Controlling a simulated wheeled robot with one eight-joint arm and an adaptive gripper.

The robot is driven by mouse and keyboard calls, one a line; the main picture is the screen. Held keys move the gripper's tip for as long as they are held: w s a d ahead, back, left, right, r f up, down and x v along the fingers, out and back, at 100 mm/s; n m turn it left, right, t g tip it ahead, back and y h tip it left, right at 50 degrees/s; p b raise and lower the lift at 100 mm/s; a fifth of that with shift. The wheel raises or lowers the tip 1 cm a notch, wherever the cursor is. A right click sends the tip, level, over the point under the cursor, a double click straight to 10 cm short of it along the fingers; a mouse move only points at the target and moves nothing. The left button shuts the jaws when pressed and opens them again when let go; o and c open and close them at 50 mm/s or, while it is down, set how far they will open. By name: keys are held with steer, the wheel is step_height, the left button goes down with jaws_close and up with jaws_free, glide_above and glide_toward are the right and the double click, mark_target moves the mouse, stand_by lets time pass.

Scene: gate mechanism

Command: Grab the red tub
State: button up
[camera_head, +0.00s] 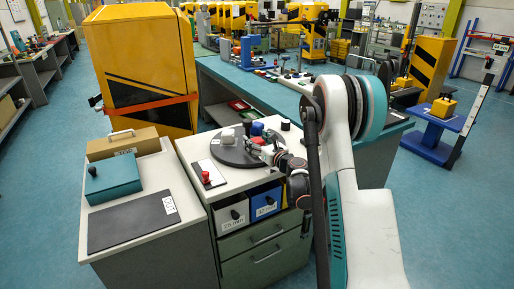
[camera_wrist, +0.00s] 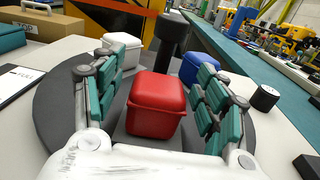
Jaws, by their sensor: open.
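The red tub (camera_wrist: 156,103) is a lidded box on a dark round turntable (camera_wrist: 51,128). In the wrist view it sits between the two teal-padded fingers of my gripper (camera_wrist: 157,98), which are apart on either side of it. A gap shows between the tub and each finger. In the head view my gripper (camera_head: 262,146) is over the turntable (camera_head: 228,155), and the red tub is mostly hidden there.
A white tub (camera_wrist: 122,49) and a blue tub (camera_wrist: 199,68) stand on the turntable behind the red one, beside a dark central post (camera_wrist: 172,36). A red button (camera_head: 206,177) is on the counter at left. A teal box (camera_head: 113,178) stands further left.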

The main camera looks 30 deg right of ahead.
steer(key=c, duration=1.2)
steer(key=shift+r, duration=0.15)
